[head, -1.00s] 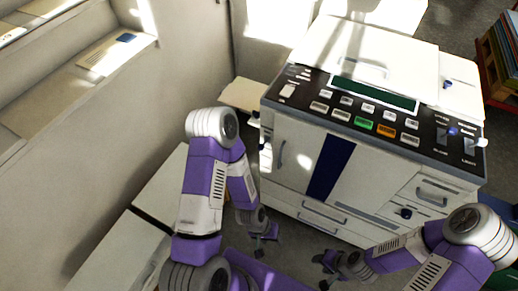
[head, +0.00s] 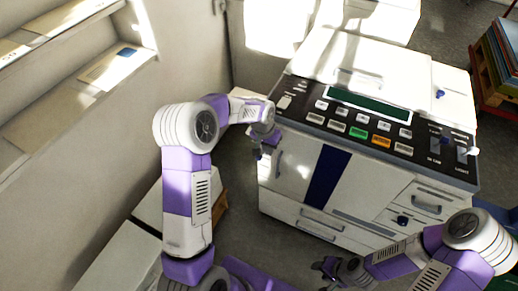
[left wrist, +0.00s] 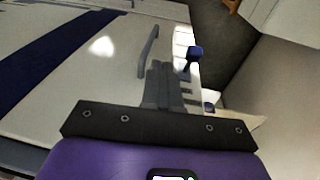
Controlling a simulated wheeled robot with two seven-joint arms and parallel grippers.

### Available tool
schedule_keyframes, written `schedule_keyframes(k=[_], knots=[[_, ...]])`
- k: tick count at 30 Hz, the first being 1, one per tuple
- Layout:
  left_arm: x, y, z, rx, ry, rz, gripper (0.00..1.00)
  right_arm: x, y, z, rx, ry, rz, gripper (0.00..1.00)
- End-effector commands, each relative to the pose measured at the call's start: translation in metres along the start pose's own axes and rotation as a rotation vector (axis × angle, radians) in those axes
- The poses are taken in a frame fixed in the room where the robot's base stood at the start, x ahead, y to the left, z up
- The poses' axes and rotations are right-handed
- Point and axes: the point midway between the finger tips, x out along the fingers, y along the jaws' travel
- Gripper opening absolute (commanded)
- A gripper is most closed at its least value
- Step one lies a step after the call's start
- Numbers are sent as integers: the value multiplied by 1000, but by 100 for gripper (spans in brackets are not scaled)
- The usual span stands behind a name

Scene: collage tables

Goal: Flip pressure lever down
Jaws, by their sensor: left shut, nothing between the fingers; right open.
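The white press or copier (head: 330,180) stands ahead with a black control panel on top. No readable label shows which is the pressure lever. My left gripper (head: 262,147) is at the machine's front left edge, shut and empty; its fingers also show in the left wrist view (left wrist: 164,72), apart from the blue knob in the picture. My right gripper (head: 328,271) is open and empty, low before the machine.
Levers with a blue knob (head: 444,141) and a white knob (head: 472,152) sit at the panel's right end. A grey door handle (left wrist: 148,50) is close to my left fingers. A wall with shelves (head: 70,90) bounds the left. A pallet stack (head: 495,75) stands far right.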

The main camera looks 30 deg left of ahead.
Motion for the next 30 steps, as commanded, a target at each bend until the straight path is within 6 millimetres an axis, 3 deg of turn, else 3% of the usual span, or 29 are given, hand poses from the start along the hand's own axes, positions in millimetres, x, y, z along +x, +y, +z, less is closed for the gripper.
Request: schedule_keyframes(k=[1, 3, 6, 10, 23, 30], knots=[[-22, -9, -11, -2, 10, -27, 0, -2, -1, 0, 0, 0, 0, 45], [-46, -20, -19, -6, 12, -60, 0, -3, -1, 0, 0, 0, 0, 45], [-69, -30, -25, -13, 11, -93, 0, -4, -1, 0, 0, 0, 0, 45], [-83, -36, -28, -20, 9, -113, 0, -4, -2, 0, 0, 0, 0, 45], [-79, -38, -27, -20, 6, -115, 0, -3, -1, 0, 0, 0, 0, 45], [-40, -42, -27, -21, 3, -113, 0, 7, 3, 0, 0, 0, 0, 45]])
